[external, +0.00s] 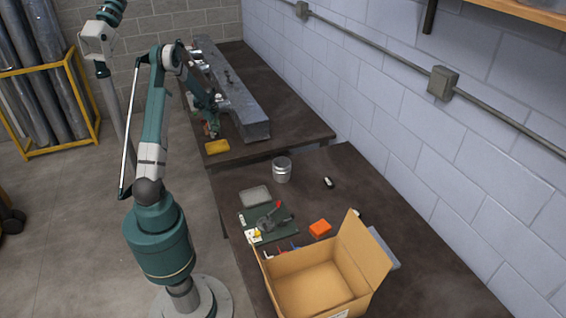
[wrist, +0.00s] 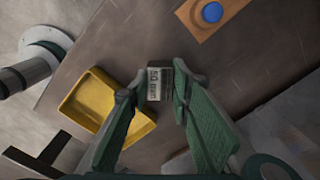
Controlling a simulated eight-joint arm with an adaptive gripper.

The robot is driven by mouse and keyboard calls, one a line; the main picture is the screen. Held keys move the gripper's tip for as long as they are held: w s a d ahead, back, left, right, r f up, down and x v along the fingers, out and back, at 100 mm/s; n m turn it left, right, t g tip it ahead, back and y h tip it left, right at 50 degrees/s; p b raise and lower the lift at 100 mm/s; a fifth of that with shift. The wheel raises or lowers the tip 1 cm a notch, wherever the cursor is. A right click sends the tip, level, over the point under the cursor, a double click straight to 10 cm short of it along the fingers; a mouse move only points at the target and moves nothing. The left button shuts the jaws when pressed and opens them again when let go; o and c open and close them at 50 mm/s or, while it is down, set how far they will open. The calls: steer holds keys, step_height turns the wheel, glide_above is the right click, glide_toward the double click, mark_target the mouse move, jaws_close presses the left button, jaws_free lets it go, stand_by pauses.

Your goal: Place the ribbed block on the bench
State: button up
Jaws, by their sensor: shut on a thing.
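In the wrist view my gripper (wrist: 158,84) is shut on a small dark block with a pale printed label (wrist: 154,84), which I take to be the ribbed block. Its ribs are too small to make out. The block sits between the two green fingertips, over the dark bench (wrist: 105,45). I cannot tell whether it touches the bench top. In the external view my gripper (external: 213,125) is low at the left edge of the far bench (external: 290,118), and the block is not clear there.
A yellow tray (wrist: 120,128) lies close beside my left finger. A blue button on an orange-brown plate (wrist: 212,12) is near the top. A long grey duct (external: 238,100) lies along the far bench.

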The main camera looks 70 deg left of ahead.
steer(key=shift+f, duration=0.95)
steer(key=shift+f, duration=0.2)
steer(key=o, duration=1)
steer(key=shift+r, duration=0.15)
step_height(320, 180, up, 12)
steer(key=shift+r+p, duration=0.1)
steer(key=shift+p, duration=0.2)
